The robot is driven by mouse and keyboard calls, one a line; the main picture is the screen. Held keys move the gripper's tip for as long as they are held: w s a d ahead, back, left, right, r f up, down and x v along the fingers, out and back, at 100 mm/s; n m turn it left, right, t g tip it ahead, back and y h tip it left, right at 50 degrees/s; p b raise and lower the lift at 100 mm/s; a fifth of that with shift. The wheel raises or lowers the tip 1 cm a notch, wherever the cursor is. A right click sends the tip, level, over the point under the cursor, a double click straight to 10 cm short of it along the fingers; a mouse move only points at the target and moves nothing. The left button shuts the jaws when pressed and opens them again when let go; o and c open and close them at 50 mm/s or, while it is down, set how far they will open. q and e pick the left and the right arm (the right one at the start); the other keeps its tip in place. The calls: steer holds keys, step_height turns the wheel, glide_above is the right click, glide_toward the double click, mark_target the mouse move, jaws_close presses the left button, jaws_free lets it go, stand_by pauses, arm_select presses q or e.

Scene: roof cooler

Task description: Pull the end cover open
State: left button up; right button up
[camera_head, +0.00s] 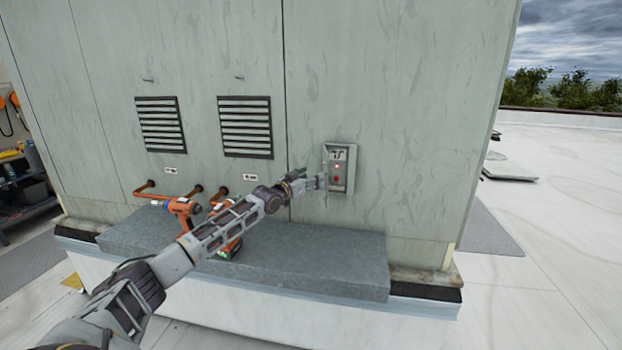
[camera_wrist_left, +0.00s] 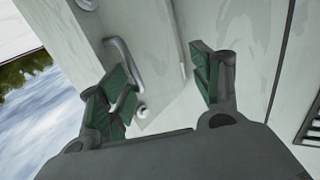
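The end cover (camera_head: 420,120) is a large pale green-grey panel right of a vertical seam, and it looks flush with the panel beside it. A small recessed latch plate (camera_head: 351,165) with a dark handle and red spots is set in its left part. The wrist view shows a bent metal handle (camera_wrist_left: 121,60) on this plate. My left gripper (camera_head: 319,183) is at the plate's left side in the head view. In the wrist view my left gripper (camera_wrist_left: 158,88) has its green-padded fingers wide apart, with nothing clearly held between them. Contact with the handle cannot be told. My right gripper is not in view.
Louvred vents (camera_head: 245,127) and copper pipe ends (camera_head: 146,187) are left of the seam. Open white roof (camera_head: 560,220) lies to the right.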

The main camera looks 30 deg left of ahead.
arm_select(q)
steer(key=shift+s+a+r, duration=0.3)
steer(key=shift+a+r, duration=0.25)
steer(key=shift+a, duration=0.15)
steer(key=shift+c, duration=0.4)
steer(key=shift+d, duration=0.1)
steer(key=shift+c, duration=0.4)
steer(key=shift+s, duration=0.1)
steer(key=shift+c, duration=0.4)
steer(key=shift+s, duration=0.25)
steer(key=shift+c, duration=0.8)
steer(key=s+f, duration=0.1)
steer(key=s, duration=1)
steer(key=shift+s, duration=0.15)
